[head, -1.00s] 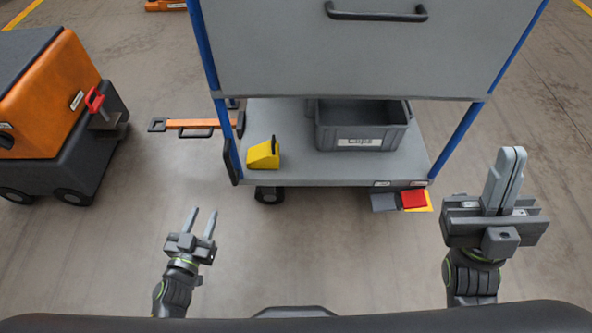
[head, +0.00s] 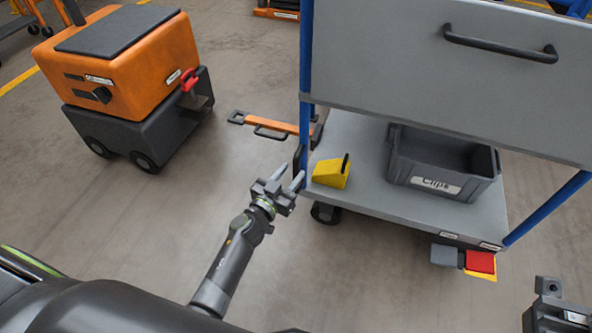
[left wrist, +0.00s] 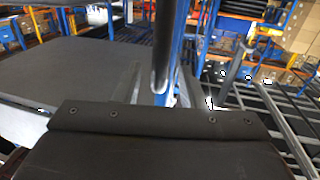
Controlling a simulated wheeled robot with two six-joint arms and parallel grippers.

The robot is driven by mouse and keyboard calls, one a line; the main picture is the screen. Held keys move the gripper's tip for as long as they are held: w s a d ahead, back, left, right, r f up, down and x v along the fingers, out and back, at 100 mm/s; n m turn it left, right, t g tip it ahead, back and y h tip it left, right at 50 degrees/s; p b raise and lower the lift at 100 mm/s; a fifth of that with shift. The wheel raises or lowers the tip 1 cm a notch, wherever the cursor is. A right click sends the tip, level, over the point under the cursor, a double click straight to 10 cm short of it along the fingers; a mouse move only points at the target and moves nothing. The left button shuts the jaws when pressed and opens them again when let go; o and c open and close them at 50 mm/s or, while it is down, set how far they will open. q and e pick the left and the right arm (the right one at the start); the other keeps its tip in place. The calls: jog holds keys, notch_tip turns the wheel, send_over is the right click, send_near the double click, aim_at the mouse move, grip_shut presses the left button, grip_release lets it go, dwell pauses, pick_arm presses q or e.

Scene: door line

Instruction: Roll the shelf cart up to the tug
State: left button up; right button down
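The shelf cart (head: 375,60) stands at the right in the head view, with blue posts and a grey lower deck. Its orange tow bar (head: 285,126) sticks out left toward the orange and black tug (head: 135,70); a floor gap separates them. The tug has a red lever (head: 188,80) on its near side. My left gripper (head: 288,175) is open, its fingertips close to the black upright handle (head: 298,160) on the cart's left post. The left wrist view shows a dark upright bar (left wrist: 165,45) ahead; contact is unclear. My right gripper (head: 557,312) is cut off at the lower right, fingers unclear.
A yellow wedge (head: 331,172) and a grey bin (head: 442,165) stand on the deck. A red pedal (head: 480,262) and a grey pedal (head: 444,255) project from the cart's near edge.

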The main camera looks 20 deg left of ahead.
aim_at(294, 170)
pick_arm(q)
jog(key=shift+b+x, duration=0.35)
jog(key=shift+x, duration=1.3)
grip_shut()
